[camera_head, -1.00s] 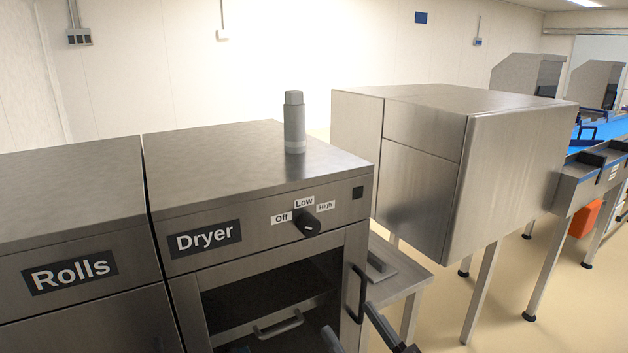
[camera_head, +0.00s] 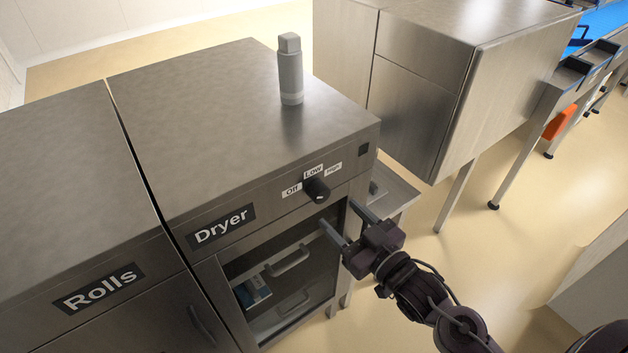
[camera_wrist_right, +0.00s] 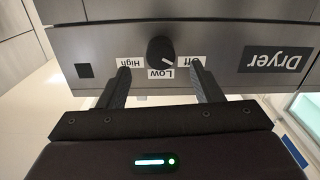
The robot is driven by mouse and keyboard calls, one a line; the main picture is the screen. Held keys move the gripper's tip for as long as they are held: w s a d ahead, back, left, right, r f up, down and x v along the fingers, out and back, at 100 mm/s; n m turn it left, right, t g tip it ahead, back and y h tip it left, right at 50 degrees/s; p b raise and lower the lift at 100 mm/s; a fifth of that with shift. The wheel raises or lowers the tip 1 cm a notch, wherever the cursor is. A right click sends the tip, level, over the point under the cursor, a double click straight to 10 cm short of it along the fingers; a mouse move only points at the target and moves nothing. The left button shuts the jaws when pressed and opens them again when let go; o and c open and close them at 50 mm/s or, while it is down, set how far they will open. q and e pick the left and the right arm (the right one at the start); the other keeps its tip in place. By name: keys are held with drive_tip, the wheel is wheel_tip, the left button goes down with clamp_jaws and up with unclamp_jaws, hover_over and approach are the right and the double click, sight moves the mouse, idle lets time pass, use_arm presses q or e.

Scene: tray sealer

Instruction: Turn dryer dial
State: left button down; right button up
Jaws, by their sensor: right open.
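The dryer dial (camera_head: 316,190) is a black round knob on the steel front panel of the dryer (camera_head: 290,150). White labels Off, Low and High sit above it in the head view. In the right wrist view the picture is upside down, and the dial (camera_wrist_right: 161,50) stands ahead, between the lines of the two fingers. A pale mark on the knob points toward its lower right there, on the Off side of Low. My right gripper (camera_head: 342,222) is open and empty, just below and in front of the dial, apart from it. My left gripper is not in view.
A grey bottle-like cylinder (camera_head: 290,70) stands on the dryer top. Below the panel is the dryer's open-looking front with a handle (camera_head: 288,262) inside. The Rolls cabinet (camera_head: 75,215) adjoins at left. A steel machine on legs (camera_head: 425,75) stands to the right, with free floor before it.

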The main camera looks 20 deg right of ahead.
sight(323, 198)
drive_tip(key=p+x, duration=0.2)
drive_tip(key=x, duration=0.4)
drive_tip(key=shift+w+a+r, duration=0.1)
drive_tip(key=shift+w+r, duration=0.05)
drive_tip(key=shift+w, duration=0.05)
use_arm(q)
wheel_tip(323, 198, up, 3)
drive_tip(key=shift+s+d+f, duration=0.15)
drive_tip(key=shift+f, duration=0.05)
use_arm(e)
drive_tip(key=shift+s, duration=0.1)
drive_tip(key=c, duration=1)
